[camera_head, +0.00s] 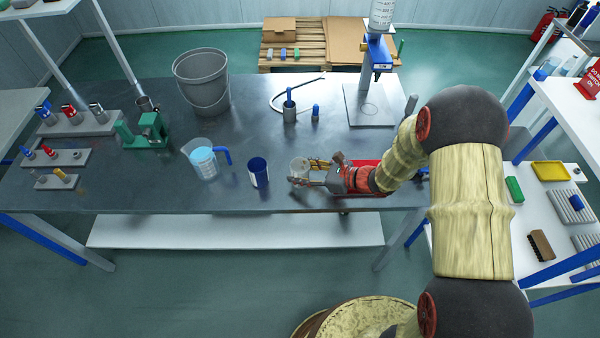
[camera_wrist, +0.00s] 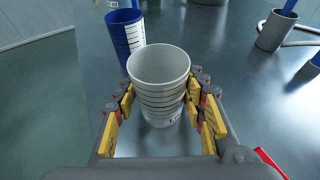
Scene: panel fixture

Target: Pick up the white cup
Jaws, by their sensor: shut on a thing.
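The white cup (camera_wrist: 158,68) stands upright between the fingers of my gripper (camera_wrist: 160,105) in the wrist view. It looks like a stack of pale cups, with several rims one below another. The yellow finger pads press on its left and right sides. In the head view the white cup (camera_head: 299,167) is at the tip of my gripper (camera_head: 308,177), near the table's front edge. My gripper is shut on it. I cannot tell whether its base touches the table.
A blue cup (camera_head: 258,172) stands just left of the white cup, also in the wrist view (camera_wrist: 126,35). Further left is a jug (camera_head: 203,161) of blue liquid. A grey bucket (camera_head: 203,80) and a green fixture (camera_head: 146,132) stand behind.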

